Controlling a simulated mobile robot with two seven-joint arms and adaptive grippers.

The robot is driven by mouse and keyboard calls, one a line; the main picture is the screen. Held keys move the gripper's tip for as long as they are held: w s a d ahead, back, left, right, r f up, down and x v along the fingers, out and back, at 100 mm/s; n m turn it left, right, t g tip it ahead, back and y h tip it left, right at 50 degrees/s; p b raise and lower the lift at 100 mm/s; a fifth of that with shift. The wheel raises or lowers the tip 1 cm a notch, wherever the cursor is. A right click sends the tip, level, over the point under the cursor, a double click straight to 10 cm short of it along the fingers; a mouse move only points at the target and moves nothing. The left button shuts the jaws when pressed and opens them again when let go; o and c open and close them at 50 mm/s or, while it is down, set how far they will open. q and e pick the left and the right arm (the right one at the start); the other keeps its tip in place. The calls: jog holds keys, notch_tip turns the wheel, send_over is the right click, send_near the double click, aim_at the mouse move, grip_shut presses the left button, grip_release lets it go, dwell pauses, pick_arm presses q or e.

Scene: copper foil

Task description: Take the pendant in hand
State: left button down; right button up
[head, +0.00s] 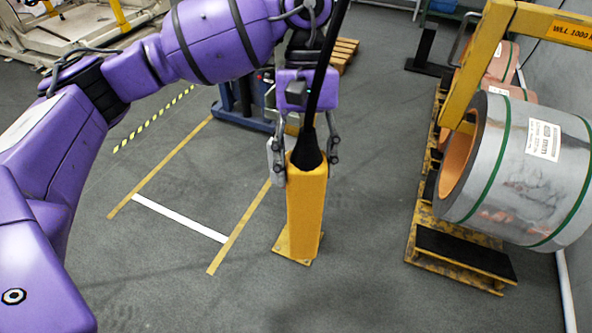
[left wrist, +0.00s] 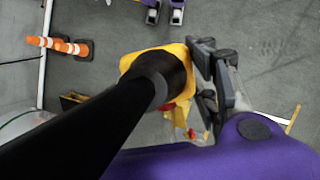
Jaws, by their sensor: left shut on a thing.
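The pendant (head: 307,205) is a tall yellow box with a black tapered boot on top, hanging from a thick black cable (head: 325,80) that rises out of view. It also shows in the left wrist view (left wrist: 138,58), mostly hidden behind the boot and cable. My left gripper (head: 306,165) points down and is shut on the pendant's upper end, one finger on each side. In the left wrist view, one finger (left wrist: 222,85) shows at its right. The lower end overlaps a yellow plate on the floor; I cannot tell whether they touch.
A large banded metal coil (head: 530,165) stands at right near a yellow C-shaped hook (head: 478,60) and a pallet (head: 465,262). A blue base (head: 240,118) is behind. The marked floor at left is clear.

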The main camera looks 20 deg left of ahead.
aim_at(325, 153)
pick_arm(q)
jog(key=n, duration=0.1)
jog(key=d+r+n+h, duration=0.1)
jog(key=n, duration=0.1)
jog(key=w+r+n+t+b, duration=0.1)
jog(key=n, duration=0.1)
jog(key=shift+d+h, duration=0.35)
jog(key=shift+h, duration=0.05)
jog(key=n, duration=0.2)
jog(key=r+n+t, duration=0.1)
jog(key=n, duration=0.1)
jog(key=d+r+n+t+b, duration=0.1)
jog(key=n, duration=0.1)
jog(key=shift+w+r+h, duration=0.2)
jog(key=shift+r+h, duration=0.05)
jog(key=shift+h, duration=0.15)
jog(key=shift+d+r+n+t+y, duration=0.25)
jog(key=shift+r+n+t, duration=0.4)
jog(key=shift+n, duration=1.45)
jog(key=shift+d+r+n+t+y, duration=0.2)
jog(key=shift+n+t, duration=0.75)
jog(key=shift+n, duration=1.15)
jog(key=shift+d+r+n+t+y, duration=0.2)
jog(key=shift+r+n+t, duration=0.45)
jog(key=shift+n, duration=1.45)
pick_arm(e)
jog(key=shift+d+f, duration=0.25)
jog(key=shift+f, duration=0.25)
jog(key=shift+d+f, duration=0.25)
jog(key=shift+f, duration=0.2)
